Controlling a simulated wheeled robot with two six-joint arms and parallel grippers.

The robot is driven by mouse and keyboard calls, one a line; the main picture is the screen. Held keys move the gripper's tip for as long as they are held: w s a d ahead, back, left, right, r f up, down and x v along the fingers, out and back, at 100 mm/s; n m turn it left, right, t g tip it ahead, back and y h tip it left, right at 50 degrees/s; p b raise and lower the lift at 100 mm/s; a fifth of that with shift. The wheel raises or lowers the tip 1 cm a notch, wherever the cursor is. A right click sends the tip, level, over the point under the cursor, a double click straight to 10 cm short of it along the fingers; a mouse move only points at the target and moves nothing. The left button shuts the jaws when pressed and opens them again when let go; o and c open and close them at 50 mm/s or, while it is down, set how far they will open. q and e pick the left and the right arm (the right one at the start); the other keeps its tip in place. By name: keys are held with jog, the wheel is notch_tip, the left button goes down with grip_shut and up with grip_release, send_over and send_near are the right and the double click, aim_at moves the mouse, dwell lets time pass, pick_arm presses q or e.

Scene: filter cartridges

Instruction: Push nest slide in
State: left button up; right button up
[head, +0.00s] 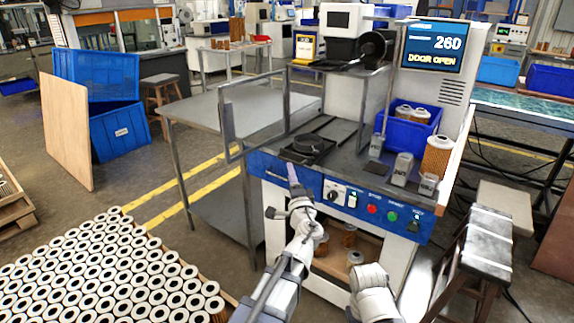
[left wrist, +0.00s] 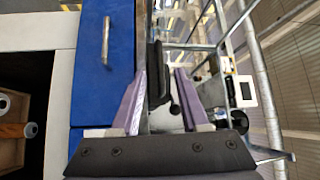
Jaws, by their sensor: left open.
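The nest slide (head: 305,150), a dark plate with a round black nest on top, sits at the front of the machine's bed, its near end by the blue front panel. My left gripper (head: 291,170) is just in front of and below it, with purple fingers pointing at it. In the left wrist view the fingers are apart, and a dark part (left wrist: 157,78), probably the slide's front, shows between or beyond their tips. I cannot tell whether they touch it. My right gripper is out of view.
The machine's clear door (head: 252,112) stands open at the left; the screen (head: 433,47) reads "DOOR OPEN". A blue bin (head: 408,133) with cartridges and small fixtures stand right of the slide. The blue front panel (head: 335,192) carries buttons. Rails run clear behind the nest.

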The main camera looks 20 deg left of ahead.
aim_at(287, 160)
pick_arm(q)
jog(key=p+x, duration=0.1)
jog(key=x, duration=0.6)
jog(key=shift+w+a, duration=0.25)
jog(key=shift+w, duration=0.05)
jog(key=shift+c, duration=0.2)
grip_shut()
dwell(0.9)
